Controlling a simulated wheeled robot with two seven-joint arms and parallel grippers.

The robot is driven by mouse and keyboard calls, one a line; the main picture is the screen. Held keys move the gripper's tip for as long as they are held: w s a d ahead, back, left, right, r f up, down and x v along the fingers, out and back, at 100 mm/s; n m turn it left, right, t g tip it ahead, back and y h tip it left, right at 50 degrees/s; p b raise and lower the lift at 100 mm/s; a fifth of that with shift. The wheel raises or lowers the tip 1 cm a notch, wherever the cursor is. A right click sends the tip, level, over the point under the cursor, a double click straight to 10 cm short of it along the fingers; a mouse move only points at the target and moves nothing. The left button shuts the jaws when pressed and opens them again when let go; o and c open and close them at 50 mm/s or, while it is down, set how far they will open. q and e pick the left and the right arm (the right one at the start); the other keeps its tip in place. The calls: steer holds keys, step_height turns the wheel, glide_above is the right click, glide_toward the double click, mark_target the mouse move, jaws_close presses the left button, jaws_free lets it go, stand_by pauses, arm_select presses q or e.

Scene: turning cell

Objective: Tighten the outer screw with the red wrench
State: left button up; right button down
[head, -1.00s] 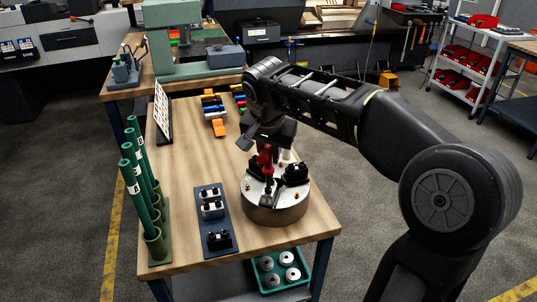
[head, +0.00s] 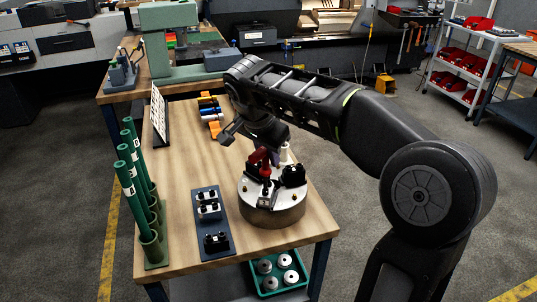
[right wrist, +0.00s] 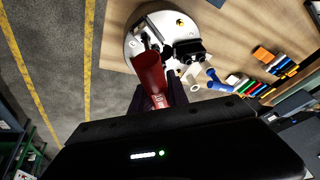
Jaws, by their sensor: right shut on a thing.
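The red wrench (head: 262,158) is held in my right gripper (head: 262,146), which is shut on it above the round metal chuck (head: 272,211). In the right wrist view the red wrench (right wrist: 149,72) reaches from the fingers (right wrist: 158,98) to one black jaw block on the chuck face (right wrist: 133,45). Its tip is at or close to that block; I cannot tell whether it is seated on a screw. A brass screw (right wrist: 180,22) shows on the face. The outer screw itself is not clearly distinguishable. My left gripper is not in view.
A dark plate with small blocks (head: 212,222) lies left of the chuck, beside green tubes in holders (head: 135,190). Coloured handled tools (head: 210,110) lie behind. A pale upright piece (head: 284,152) and a blue-handled tool (right wrist: 216,80) are close to the wrench.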

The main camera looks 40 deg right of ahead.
steer(key=m, duration=0.1)
steer(key=m+g, duration=0.1)
steer(key=shift+s+f+m, duration=0.15)
steer(key=shift+s+m, duration=0.1)
steer(key=shift+m, duration=0.15)
steer(key=m+p, duration=0.1)
steer(key=m+g+p, duration=0.1)
steer(key=shift+s+m+h+p, duration=0.2)
steer(key=shift+m+h+p, duration=0.1)
steer(key=shift+p, duration=0.05)
stand_by(0.4)
